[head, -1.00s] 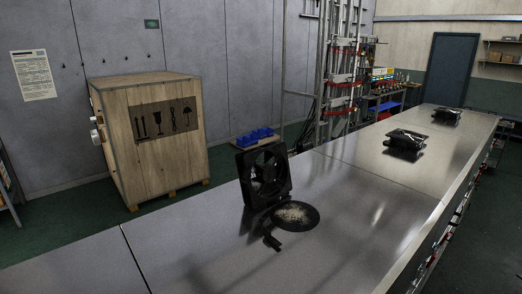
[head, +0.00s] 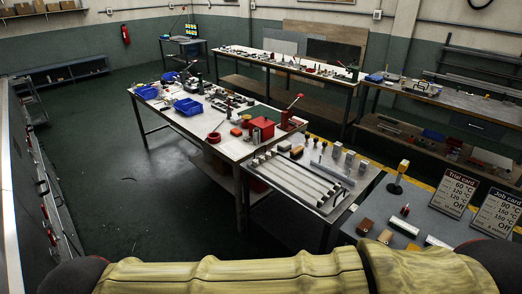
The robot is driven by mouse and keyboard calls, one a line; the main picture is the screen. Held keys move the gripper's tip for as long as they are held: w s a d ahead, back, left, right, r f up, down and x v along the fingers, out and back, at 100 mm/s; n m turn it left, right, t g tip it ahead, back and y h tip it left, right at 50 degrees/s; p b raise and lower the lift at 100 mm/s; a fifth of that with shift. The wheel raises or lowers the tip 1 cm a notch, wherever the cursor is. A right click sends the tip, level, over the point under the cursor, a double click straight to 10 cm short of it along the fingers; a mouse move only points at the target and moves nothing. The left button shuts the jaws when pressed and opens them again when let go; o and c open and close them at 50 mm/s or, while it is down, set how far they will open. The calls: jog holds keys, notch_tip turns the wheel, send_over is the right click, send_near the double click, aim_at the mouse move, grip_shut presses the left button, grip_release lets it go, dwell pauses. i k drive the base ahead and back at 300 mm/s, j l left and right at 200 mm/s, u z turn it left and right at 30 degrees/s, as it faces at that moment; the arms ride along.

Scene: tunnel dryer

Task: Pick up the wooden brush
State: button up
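I cannot tell for certain which thing is the wooden brush. A small item with a pale top (head: 403,227) lies on the grey table (head: 350,212) at the lower right and may be a brush. A brown block (head: 365,227) and a smaller brown piece (head: 385,237) lie to its left on the same table. These are too small to make out bristles. My arm, in a yellowish cover, crosses the bottom of the head view. My gripper is not in view.
Two sign cards (head: 460,196) and a yellow-topped stand (head: 399,178) rise from the grey table. A bench with metal rails (head: 300,183) adjoins it, then a workbench with blue bins (head: 188,107). Open green floor (head: 110,165) lies left.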

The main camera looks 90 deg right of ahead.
aim_at(298, 150)
jog(key=z, duration=3.2)
